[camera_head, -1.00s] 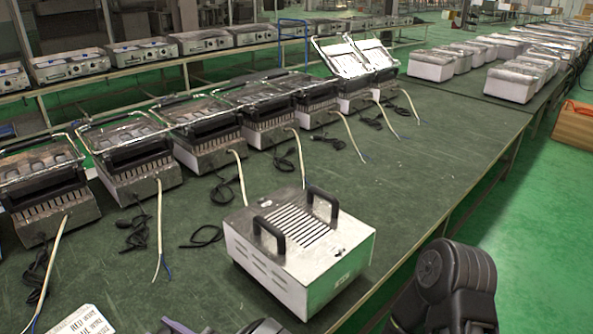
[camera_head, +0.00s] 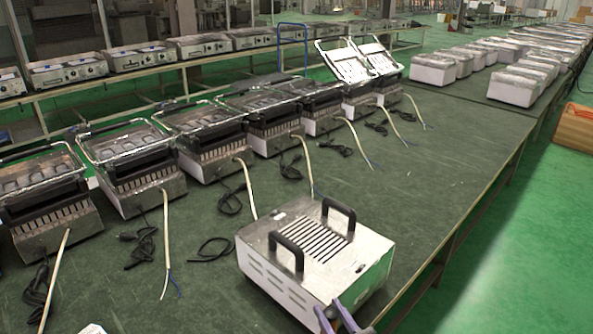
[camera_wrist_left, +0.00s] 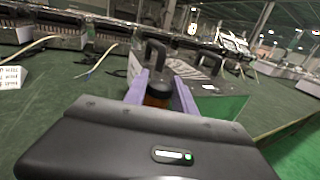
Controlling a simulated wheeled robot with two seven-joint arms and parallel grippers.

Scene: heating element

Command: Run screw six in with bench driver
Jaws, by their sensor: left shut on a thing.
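The metal box heater (camera_head: 322,237) stands on the green bench, with two black handles and a slotted top plate. A small dark mark shows on its top near the right edge; I cannot tell if it is a screw. My left gripper (camera_head: 338,318) is at the box's near side, its purple fingers at the bottom edge of the head view. In the left wrist view the fingers (camera_wrist_left: 160,92) are shut on an orange and black driver (camera_wrist_left: 157,95). Its tip is hidden. The box (camera_wrist_left: 190,68) lies just beyond it. My right gripper is out of view.
A row of contact grills (camera_head: 130,160) with loose cables stands along the bench's left side. White boxes (camera_head: 435,70) stand at the far end. The bench (camera_head: 440,180) is clear right of the heater box, up to its right edge. A printed white card (camera_wrist_left: 12,78) lies at left.

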